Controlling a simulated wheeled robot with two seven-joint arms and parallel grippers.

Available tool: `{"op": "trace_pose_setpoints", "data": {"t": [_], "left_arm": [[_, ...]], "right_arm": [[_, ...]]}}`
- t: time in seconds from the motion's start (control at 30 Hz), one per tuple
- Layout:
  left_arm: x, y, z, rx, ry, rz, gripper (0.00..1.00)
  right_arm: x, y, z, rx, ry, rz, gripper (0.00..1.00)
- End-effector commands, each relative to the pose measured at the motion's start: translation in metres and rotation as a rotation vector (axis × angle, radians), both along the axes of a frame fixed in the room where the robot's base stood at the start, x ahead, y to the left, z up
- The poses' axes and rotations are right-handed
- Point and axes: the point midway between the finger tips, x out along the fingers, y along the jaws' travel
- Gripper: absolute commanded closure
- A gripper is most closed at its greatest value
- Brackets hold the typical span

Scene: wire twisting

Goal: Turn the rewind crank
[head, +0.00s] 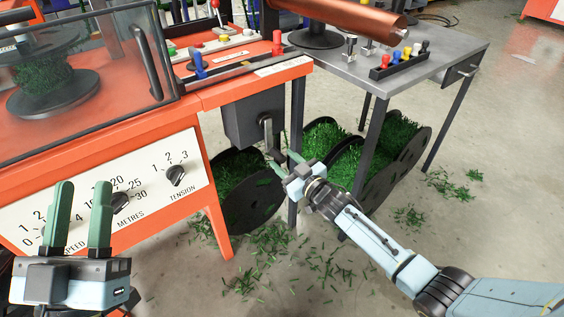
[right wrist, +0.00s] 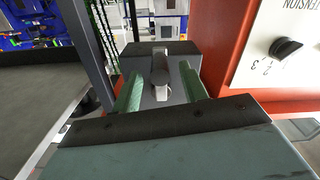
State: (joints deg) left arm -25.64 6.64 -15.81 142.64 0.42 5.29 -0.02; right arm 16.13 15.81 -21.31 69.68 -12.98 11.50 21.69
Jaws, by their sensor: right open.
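The rewind crank (head: 267,132) is a dark arm with a handle on the side of a grey box (head: 247,117) under the orange machine's right end. My right gripper (head: 284,158) is just below and right of the crank, with its jaws open. In the right wrist view, the crank (right wrist: 160,70) shows between the two green fingers of my right gripper (right wrist: 161,88), with gaps on both sides. Whether either finger touches it cannot be told. My left gripper (head: 78,208) is open and empty at the lower left, in front of the machine's dial panel.
The orange machine (head: 293,72) has a dial panel (head: 150,178) with several knobs. A grey metal table (head: 455,62) stands to the right, its legs close to my right arm. Green clippings litter the floor.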

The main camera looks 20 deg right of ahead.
Motion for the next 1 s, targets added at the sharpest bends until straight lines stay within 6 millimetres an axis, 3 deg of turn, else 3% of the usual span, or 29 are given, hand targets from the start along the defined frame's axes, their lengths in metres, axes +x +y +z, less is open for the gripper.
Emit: {"op": "trace_pose_setpoints", "data": {"t": [0.2,0.57,0.87,1.0], "left_arm": [[-0.007,0.002,0.006,-0.027,-0.093,0.001,0.64],[-0.008,0.002,0.008,-0.033,-0.111,0.002,0.64],[-0.008,0.002,0.008,-0.033,-0.111,0.002,0.64],[-0.008,0.002,0.008,-0.033,-0.111,0.002,0.64]], "right_arm": [[0.014,0.005,-0.001,0.0,0.0,0.0,0.57],[0.017,0.006,0.0,0.0,0.001,0.0,0.58],[0.016,0.006,0.0,0.0,0.0,0.0,0.97],[0.016,0.006,0.0,0.0,0.0,0.0,1.0]]}}
